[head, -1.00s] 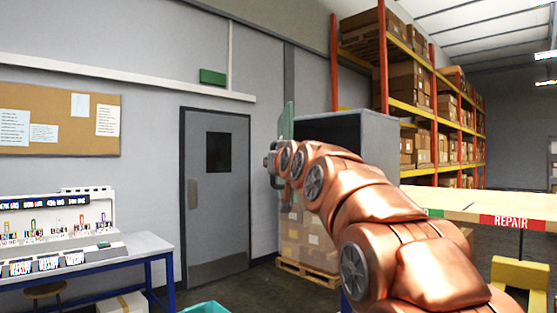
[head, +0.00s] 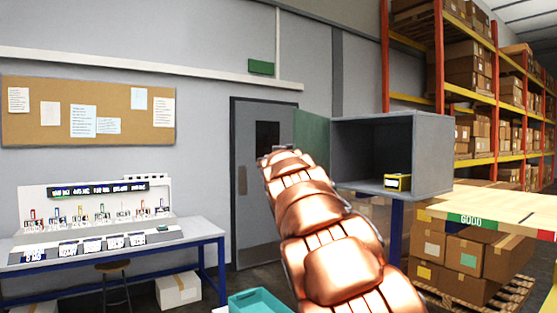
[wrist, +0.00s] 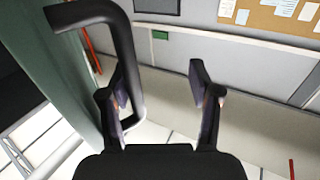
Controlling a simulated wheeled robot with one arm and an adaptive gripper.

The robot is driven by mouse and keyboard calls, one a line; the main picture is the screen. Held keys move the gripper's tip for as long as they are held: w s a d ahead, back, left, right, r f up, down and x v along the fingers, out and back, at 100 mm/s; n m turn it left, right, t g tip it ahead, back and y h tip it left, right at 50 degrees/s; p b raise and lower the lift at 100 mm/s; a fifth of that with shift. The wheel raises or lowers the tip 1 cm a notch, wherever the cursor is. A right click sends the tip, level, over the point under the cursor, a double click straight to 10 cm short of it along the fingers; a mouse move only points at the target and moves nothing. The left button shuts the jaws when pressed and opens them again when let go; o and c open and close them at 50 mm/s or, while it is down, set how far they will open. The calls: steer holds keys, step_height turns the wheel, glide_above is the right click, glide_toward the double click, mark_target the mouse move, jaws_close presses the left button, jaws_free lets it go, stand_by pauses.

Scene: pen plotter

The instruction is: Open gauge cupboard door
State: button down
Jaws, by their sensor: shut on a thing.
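The grey gauge cupboard (head: 432,150) stands at right of centre in the head view, with its front open and its dark inside showing. Its green door (head: 312,138) stands swung out to the left. A yellow and black gauge block (head: 397,182) sits on the cupboard floor. In the wrist view the door panel (wrist: 75,85) runs down the left side, with its dark bar handle (wrist: 128,50) in front. In the head view my arm hides the handle and most of the gripper.
A bench (head: 205,232) with a display rack stands at left. A teal bin (head: 262,302) is low in front. A wooden-topped table (head: 500,205) is at right, near stacked boxes. A grey room door (head: 243,200) is behind my arm.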

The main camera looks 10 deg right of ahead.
steer(key=shift+w+a+m+h+p, duration=0.3)
steer(key=shift+w+h+p, duration=0.15)
steer(key=shift+w, duration=0.2)
steer(key=shift+w+a+m+h+p, duration=0.3)
steer(key=shift+w+h, duration=0.15)
steer(key=shift+w, duration=0.2)
steer(key=shift+w+a, duration=0.15)
steer(key=shift+w, duration=0.1)
